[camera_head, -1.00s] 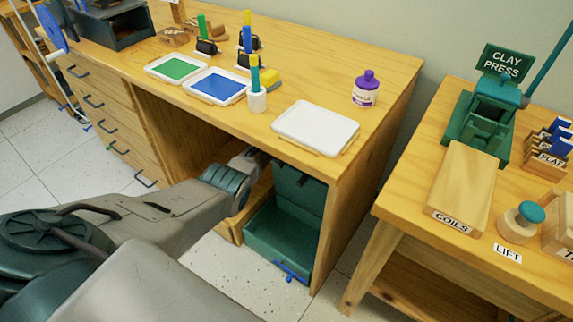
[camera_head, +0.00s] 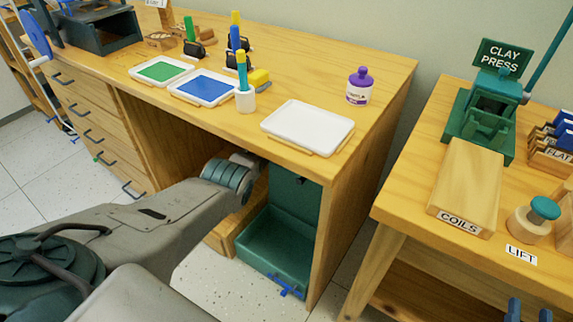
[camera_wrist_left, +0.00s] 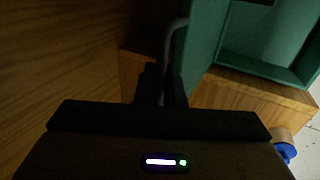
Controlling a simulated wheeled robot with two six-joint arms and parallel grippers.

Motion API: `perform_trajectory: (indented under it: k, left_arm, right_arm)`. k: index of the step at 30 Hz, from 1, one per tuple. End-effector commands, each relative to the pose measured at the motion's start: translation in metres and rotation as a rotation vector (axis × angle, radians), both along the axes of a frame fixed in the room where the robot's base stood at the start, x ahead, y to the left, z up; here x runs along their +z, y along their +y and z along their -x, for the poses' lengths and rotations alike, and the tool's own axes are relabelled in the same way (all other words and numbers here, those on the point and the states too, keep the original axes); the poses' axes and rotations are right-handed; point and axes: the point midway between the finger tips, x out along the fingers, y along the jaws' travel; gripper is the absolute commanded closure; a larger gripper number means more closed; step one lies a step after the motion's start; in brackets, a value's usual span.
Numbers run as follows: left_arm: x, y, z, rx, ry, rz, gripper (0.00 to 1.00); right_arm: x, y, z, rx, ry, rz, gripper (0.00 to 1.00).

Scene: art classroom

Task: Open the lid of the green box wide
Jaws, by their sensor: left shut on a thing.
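The green box (camera_head: 261,262) stands in the open bay under the wooden desk, with its front and inside in sight. Its lid (camera_head: 291,205) stands up at the back of the box, its top partly hidden by the desk. My left arm reaches under the desk, and its gripper is hidden there in the head view. In the left wrist view, my left gripper (camera_wrist_left: 162,88) is shut on a grey curved handle (camera_wrist_left: 177,28) beside a green panel (camera_wrist_left: 205,30). My right gripper (camera_head: 529,311) shows only blue-grey fingertips, apart and empty, at the bottom right edge.
The desktop (camera_head: 330,75) is just above my left arm and holds a white tray (camera_head: 309,127), a purple-capped bottle (camera_head: 358,88) and paint trays. A second table with a clay press (camera_head: 487,110) stands at right. Speckled floor (camera_head: 222,280) is free before the box.

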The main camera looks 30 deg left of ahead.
Motion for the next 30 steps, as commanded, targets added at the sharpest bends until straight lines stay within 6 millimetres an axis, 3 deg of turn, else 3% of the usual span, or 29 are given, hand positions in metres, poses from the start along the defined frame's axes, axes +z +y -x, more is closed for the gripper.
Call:
perform_trajectory:
  k: [6,12,28,30]
  left_arm:
    - [-0.002,-0.001,-0.007,-0.001,-0.002,0.0,1.0]
    - [-0.002,-0.001,-0.009,-0.001,-0.002,0.0,1.0]
    - [-0.001,-0.001,-0.01,-0.002,-0.001,-0.001,1.0]
    - [-0.001,-0.001,-0.01,-0.002,-0.001,-0.001,0.81]
  right_arm:
    - [0.046,-0.001,0.003,-0.008,-0.265,0.017,0.64]
    - [0.068,-0.001,0.01,-0.01,-0.397,0.026,0.64]
    - [0.077,-0.001,0.014,-0.01,-0.448,0.029,0.64]
    - [0.077,-0.001,0.013,-0.01,-0.448,0.029,0.64]
